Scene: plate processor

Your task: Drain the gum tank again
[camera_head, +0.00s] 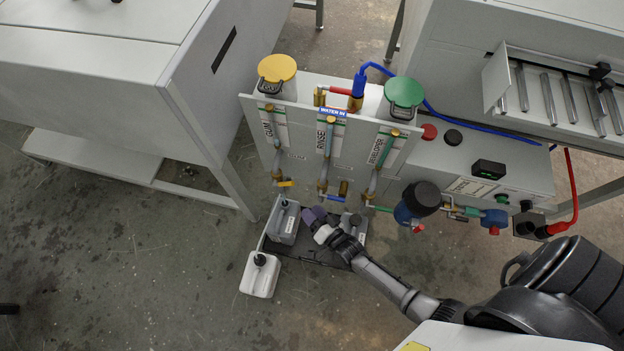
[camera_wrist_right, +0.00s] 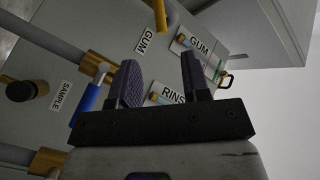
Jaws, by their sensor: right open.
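The gum tank (camera_head: 277,68) has a yellow lid and stands at the panel's left. Below its GUM gauge, the gum drain valve's yellow handle (camera_head: 286,184) points sideways to the right, across the pipe. A yellow handle (camera_wrist_right: 168,22) also shows at the top of the right wrist view. A grey jug (camera_head: 285,222) stands below the gum outlet. My right gripper (camera_head: 312,217) is below the panel, right of that jug and lower than the yellow handle. In the wrist view its fingers (camera_wrist_right: 162,82) are apart with nothing between them. My left gripper is out of view.
The rinse valve's blue handle (camera_head: 335,198) and the developer's green handle (camera_head: 379,209) are close by. A dark tray (camera_head: 310,250) holds the jugs; another jug (camera_head: 353,226) is partly hidden by my gripper. A white jug (camera_head: 260,275) stands in front. Floor at left is clear.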

